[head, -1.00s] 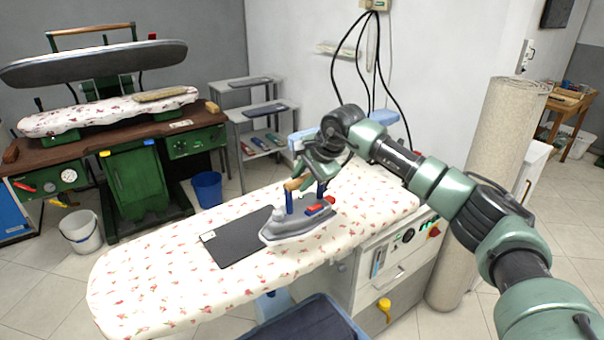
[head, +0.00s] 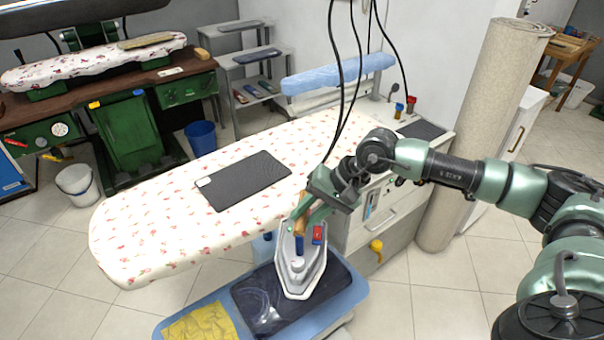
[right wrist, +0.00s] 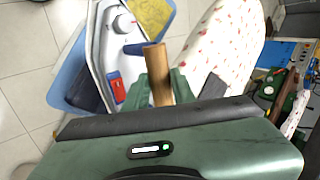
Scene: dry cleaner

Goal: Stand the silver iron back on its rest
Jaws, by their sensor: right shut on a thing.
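The silver iron (head: 299,268) has a wooden handle (head: 301,226), a red part and a blue part. My right gripper (head: 303,218) is shut on the handle. It holds the iron off the front edge of the ironing board, over a blue tray with dark cloth. In the right wrist view the wooden handle (right wrist: 158,75) shows between the fingers, with the iron's body (right wrist: 122,45) beside it. I cannot tell for sure which thing is the rest; a dark pad (head: 422,130) lies at the board's right end. My left gripper is not in view.
A dark ribbed mat (head: 243,180) lies bare on the flowered ironing board (head: 150,225). The blue tray (head: 350,298) below holds dark and yellow cloths. Black cords hang behind my right gripper. A blue padded arm (head: 338,73) and a rolled carpet (head: 486,130) stand behind.

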